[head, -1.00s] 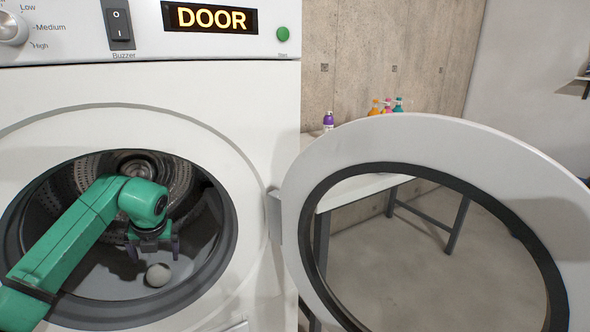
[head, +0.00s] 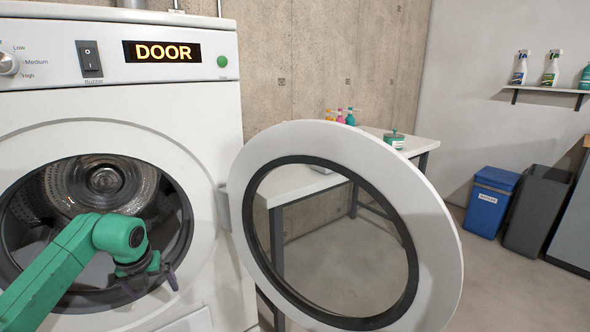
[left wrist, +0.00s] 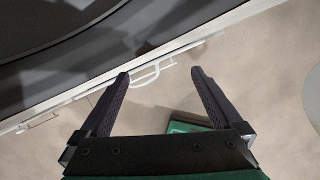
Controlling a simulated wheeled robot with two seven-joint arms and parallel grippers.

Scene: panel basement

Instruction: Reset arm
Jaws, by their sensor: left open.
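My left arm (head: 60,270), green, reaches in from the lower left in the head view. Its gripper (head: 150,288) is in front of the lower right rim of the washing machine's round opening, pointing down. In the left wrist view the gripper (left wrist: 161,74) is open, with nothing between its two dark fingers. Pale floor (left wrist: 240,70) and the machine's edge show beyond the fingers. The white washing machine (head: 215,130) has its display (head: 163,51) reading "DOOR". No ball is visible in the drum (head: 105,180) now; the arm hides part of the opening. My right gripper is not in view.
The round white door (head: 440,255) stands wide open to the right of the opening, close to my left gripper. Behind it is a table (head: 412,145) with several bottles. A blue bin (head: 490,200) and a dark bin (head: 538,210) stand at the right.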

